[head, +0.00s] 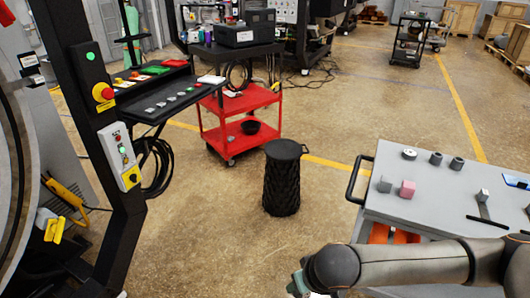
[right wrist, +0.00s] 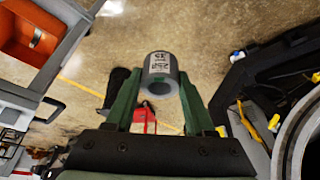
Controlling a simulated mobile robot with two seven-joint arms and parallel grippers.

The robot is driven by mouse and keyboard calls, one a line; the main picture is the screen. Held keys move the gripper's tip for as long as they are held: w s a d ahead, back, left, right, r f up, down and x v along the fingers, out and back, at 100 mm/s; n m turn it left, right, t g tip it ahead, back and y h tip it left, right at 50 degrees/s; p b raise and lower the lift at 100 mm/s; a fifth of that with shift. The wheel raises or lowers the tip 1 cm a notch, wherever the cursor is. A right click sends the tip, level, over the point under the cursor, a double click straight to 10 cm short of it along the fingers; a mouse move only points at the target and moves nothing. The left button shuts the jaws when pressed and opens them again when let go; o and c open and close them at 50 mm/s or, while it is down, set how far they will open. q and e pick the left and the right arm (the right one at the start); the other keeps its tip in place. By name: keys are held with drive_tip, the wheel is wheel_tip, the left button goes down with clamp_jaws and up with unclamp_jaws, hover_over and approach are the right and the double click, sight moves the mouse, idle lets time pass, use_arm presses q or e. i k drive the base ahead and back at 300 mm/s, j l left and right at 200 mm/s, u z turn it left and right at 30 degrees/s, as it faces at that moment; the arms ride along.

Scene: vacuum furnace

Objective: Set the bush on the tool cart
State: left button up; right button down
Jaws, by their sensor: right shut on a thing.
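The bush (right wrist: 160,70) is a short grey hollow cylinder with a printed white label. In the right wrist view, my right gripper (right wrist: 159,84) has its two green fingers on either side of the bush and is shut on it. In the head view, this gripper (head: 299,286) is at the bottom edge, left of the grey-topped cart (head: 368,217); the bush cannot be made out there. A red two-shelf cart (head: 246,102) stands farther back. Which of the two is the tool cart the pictures do not say. My left gripper is not in view.
A furnace post with buttons (head: 104,96) is at left.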

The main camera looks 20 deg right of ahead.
sight(477, 171)
drive_tip(key=k+l, duration=0.15)
drive_tip(key=l, duration=0.3)
drive_tip(key=k+l, duration=0.1)
drive_tip(key=l, duration=0.35)
drive_tip(key=k+l, duration=0.15)
drive_tip(key=l, duration=0.3)
drive_tip(key=k+l+z, duration=0.1)
drive_tip(key=l, duration=0.35)
drive_tip(key=k+l, duration=0.1)
drive_tip(key=l, duration=0.35)
